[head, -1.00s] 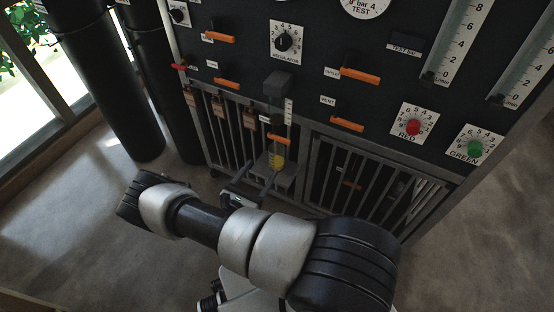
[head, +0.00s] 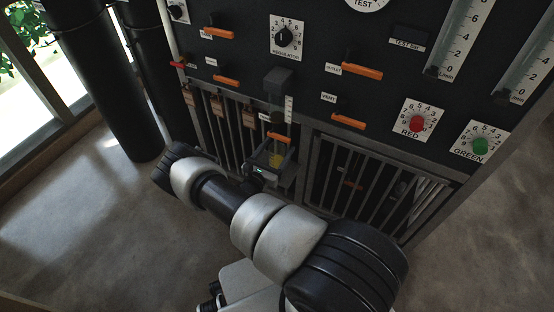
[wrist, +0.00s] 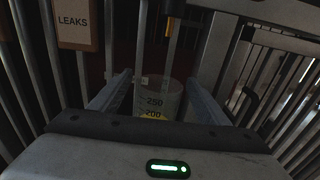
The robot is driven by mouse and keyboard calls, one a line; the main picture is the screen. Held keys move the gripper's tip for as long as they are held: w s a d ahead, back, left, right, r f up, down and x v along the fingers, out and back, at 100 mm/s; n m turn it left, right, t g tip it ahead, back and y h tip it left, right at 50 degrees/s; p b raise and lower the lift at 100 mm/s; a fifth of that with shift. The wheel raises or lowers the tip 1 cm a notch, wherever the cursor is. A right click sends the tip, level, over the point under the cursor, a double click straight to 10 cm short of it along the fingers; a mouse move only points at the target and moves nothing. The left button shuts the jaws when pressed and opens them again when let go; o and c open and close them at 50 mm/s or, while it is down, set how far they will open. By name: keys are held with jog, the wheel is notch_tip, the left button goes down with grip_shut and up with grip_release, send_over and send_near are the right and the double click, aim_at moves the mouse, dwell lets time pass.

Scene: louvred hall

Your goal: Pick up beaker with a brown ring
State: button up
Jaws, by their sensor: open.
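A clear beaker (head: 277,159) with yellow contents stands at the panel's foot, below a grey dispenser. It also shows in the wrist view (wrist: 158,98), upright, with dark marks 250 and 200 and yellow low down. I cannot make out a brown ring on it. My gripper (head: 275,152) is open at the beaker, and in the wrist view its two fingers (wrist: 160,85) lie left and right of the glass. I cannot tell whether either finger touches it. The beaker's base is hidden behind the gripper body in the wrist view.
The grey dispenser (head: 279,81) hangs right above the beaker, with an orange lever (head: 279,137) close over it. Barred grilles (head: 376,184) stand behind and to the right. A LEAKS tag (wrist: 74,22) hangs at left. The floor at left is clear.

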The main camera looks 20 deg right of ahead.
jog(key=shift+c, duration=0.3)
jog(key=c, duration=1.6)
